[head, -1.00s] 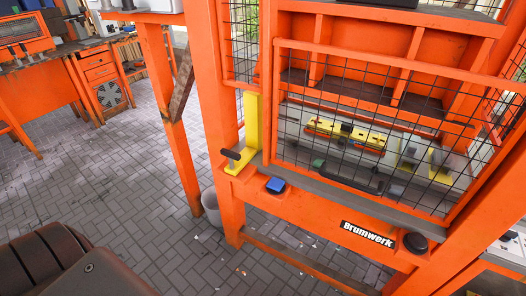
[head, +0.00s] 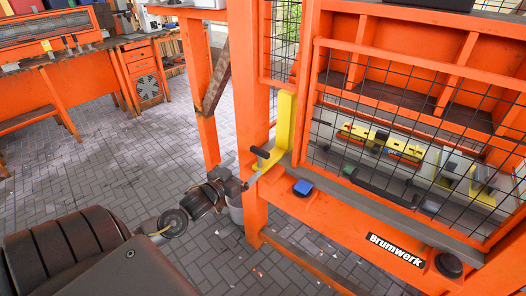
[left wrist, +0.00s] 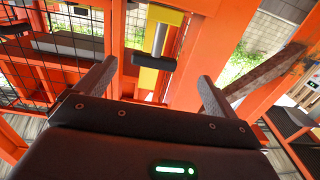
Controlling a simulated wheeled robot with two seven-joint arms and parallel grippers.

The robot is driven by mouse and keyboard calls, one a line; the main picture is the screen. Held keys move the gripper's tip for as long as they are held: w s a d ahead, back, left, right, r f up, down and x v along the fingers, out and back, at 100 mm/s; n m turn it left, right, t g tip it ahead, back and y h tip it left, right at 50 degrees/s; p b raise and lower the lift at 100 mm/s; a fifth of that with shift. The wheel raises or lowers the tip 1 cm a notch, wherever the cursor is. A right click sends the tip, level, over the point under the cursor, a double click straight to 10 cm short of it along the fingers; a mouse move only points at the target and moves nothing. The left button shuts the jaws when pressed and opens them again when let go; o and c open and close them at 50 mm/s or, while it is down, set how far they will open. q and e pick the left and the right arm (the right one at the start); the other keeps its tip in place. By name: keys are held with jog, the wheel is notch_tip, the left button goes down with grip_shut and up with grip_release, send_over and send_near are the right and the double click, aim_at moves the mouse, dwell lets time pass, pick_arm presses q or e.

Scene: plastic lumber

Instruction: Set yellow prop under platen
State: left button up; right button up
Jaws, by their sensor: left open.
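The yellow prop (head: 286,122) stands upright at the left post of the orange press, with a foot at its lower end and a dark handle (head: 260,152) sticking out. It also shows in the left wrist view (left wrist: 148,78), its dark handle pointing towards my camera. My left gripper (head: 258,177) is just below and in front of the handle. In the left wrist view its two fingers (left wrist: 155,80) are wide apart, with the handle between them in the picture, and hold nothing. I cannot clearly tell the platen behind the mesh. My right gripper is not in view.
A mesh guard (head: 400,110) with a dark handle covers the press front; yellow parts (head: 380,140) lie behind it. A blue button (head: 302,187) and a black knob (head: 449,265) sit on the front beam. A workbench (head: 60,62) stands back left; paved floor between is clear.

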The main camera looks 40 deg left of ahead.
aim_at(258, 154)
pick_arm(q)
jog(key=w, duration=0.3)
jog(key=w+r, duration=0.1)
jog(key=w, duration=0.2)
jog(key=w+p, duration=0.1)
jog(key=w, duration=0.2)
jog(key=shift+w+d+r, duration=0.1)
jog(key=shift+w+r, duration=0.1)
jog(key=shift+r, duration=0.1)
jog(key=shift+w, duration=0.75)
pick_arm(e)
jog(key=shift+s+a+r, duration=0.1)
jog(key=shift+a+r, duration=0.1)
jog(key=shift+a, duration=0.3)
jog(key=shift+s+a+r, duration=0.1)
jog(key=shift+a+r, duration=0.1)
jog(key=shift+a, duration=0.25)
pick_arm(q)
jog(key=shift+c, duration=0.2)
